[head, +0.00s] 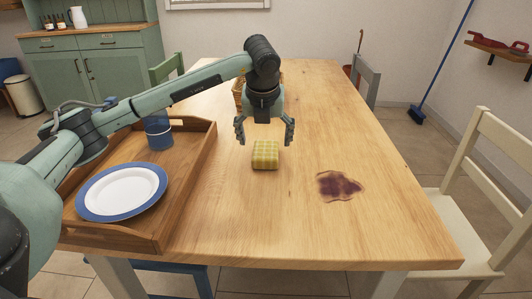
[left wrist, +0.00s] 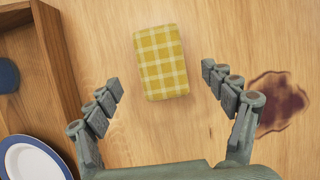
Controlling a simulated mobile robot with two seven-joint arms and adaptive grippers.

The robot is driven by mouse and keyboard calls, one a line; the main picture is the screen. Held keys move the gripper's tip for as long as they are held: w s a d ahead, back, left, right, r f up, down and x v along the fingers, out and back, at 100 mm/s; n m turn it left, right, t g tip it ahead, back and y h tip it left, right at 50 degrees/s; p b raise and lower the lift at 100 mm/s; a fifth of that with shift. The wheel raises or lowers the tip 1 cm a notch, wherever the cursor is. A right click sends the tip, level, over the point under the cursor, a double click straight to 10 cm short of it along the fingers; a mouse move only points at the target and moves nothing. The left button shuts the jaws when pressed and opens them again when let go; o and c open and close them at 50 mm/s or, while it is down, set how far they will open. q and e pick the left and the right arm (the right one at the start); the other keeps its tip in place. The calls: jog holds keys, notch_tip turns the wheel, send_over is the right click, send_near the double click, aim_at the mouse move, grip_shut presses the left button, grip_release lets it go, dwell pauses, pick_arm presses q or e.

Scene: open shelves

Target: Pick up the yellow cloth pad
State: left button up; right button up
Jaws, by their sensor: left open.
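The yellow checked cloth pad (head: 265,155) lies flat on the wooden table in the head view. It also shows in the left wrist view (left wrist: 161,61), a little beyond the fingertips and between their lines. My left gripper (head: 264,132) is open and empty, pointing down above and just behind the pad. Its two fingers show spread wide in the left wrist view (left wrist: 160,83), apart from the pad. My right gripper is not in view.
A wooden tray (head: 205,160) stands left of the pad, holding a blue-rimmed plate (head: 122,190) and a blue mug (head: 158,134). A dark purple stain (head: 339,186) lies to the right. A wicker basket (head: 238,95) stands behind my gripper. The table's front right (head: 380,235) is clear.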

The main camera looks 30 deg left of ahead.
aim_at(266, 150)
pick_arm(q)
jog(key=x, duration=0.3)
jog(key=shift+w+f, duration=0.25)
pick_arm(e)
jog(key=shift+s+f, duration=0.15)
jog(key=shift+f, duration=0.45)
pick_arm(q)
jog(key=shift+f, duration=0.25)
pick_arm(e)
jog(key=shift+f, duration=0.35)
pick_arm(q)
jog(key=c, duration=1.2)
jog(key=shift+r, duration=0.1)
jog(key=shift+c, duration=0.2)
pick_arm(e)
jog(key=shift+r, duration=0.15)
